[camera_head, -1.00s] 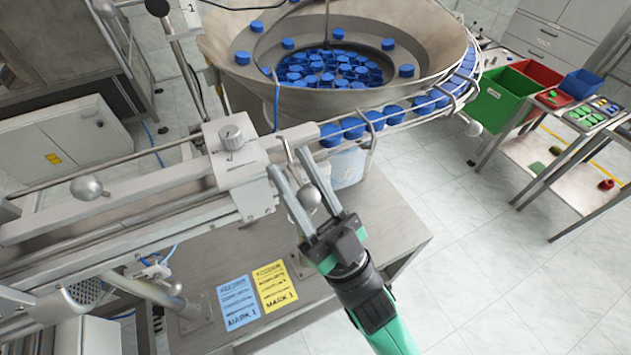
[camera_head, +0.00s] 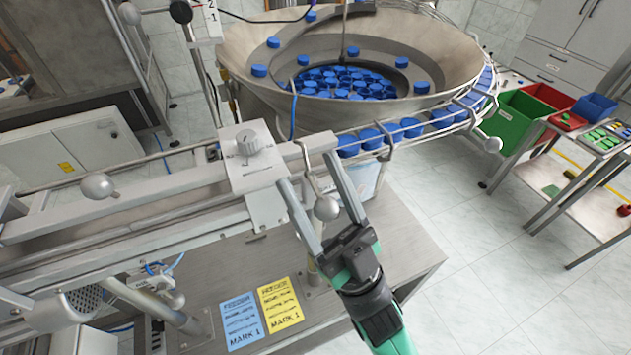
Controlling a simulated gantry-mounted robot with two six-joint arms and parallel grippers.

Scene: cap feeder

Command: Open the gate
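A ball-ended handle (camera_head: 326,208) hangs at the feed end of the rail, beside a metal block with a round knob (camera_head: 248,143). I cannot tell for sure which part is the gate. My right gripper (camera_head: 306,168) is open, with one finger on each side of the ball handle. A gap shows between the ball and at least the left finger; contact with the right one is unclear. Blue caps (camera_head: 370,139) stand in a row on the wire track leading to the rail (camera_head: 130,205). My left gripper is not in view.
A large metal bowl (camera_head: 240,50) of blue caps stands behind the rail. Another ball handle (camera_head: 98,186) is on the rail at left. Blue and yellow cards (camera_head: 281,305) lie on the metal table. A cart with green (camera_head: 505,125) and red bins stands at right.

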